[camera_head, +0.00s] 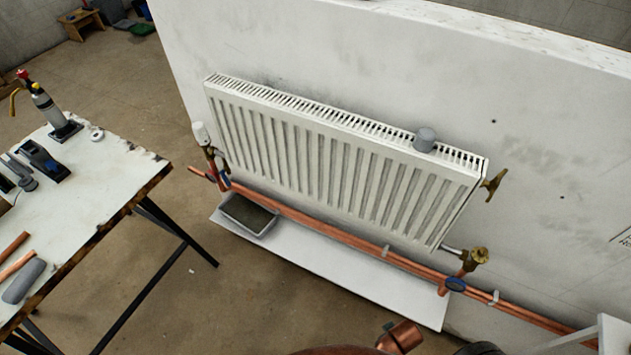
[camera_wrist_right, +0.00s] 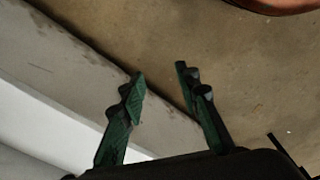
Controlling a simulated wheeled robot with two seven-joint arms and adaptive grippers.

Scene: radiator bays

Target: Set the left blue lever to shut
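The left blue lever (camera_head: 225,181) is small and sits on the copper pipework below the left end of the white radiator (camera_head: 330,165). A white-capped valve (camera_head: 201,134) stands just above it. The lever's exact angle is too small to tell. A second blue lever (camera_head: 455,284) is under the brass valve at the radiator's right end. My right gripper (camera_wrist_right: 161,75) shows in the right wrist view, its two green-padded fingers apart and nothing between them. It is away from both levers. My left gripper is in neither view.
Copper pipes (camera_head: 330,237) run along the wall's foot. A grey tray (camera_head: 248,214) and white board (camera_head: 345,274) lie below. A worktable (camera_head: 85,190) with tools stands left. Bare floor (camera_head: 210,315) lies in front. A grey cylinder (camera_head: 425,140) rests on the radiator.

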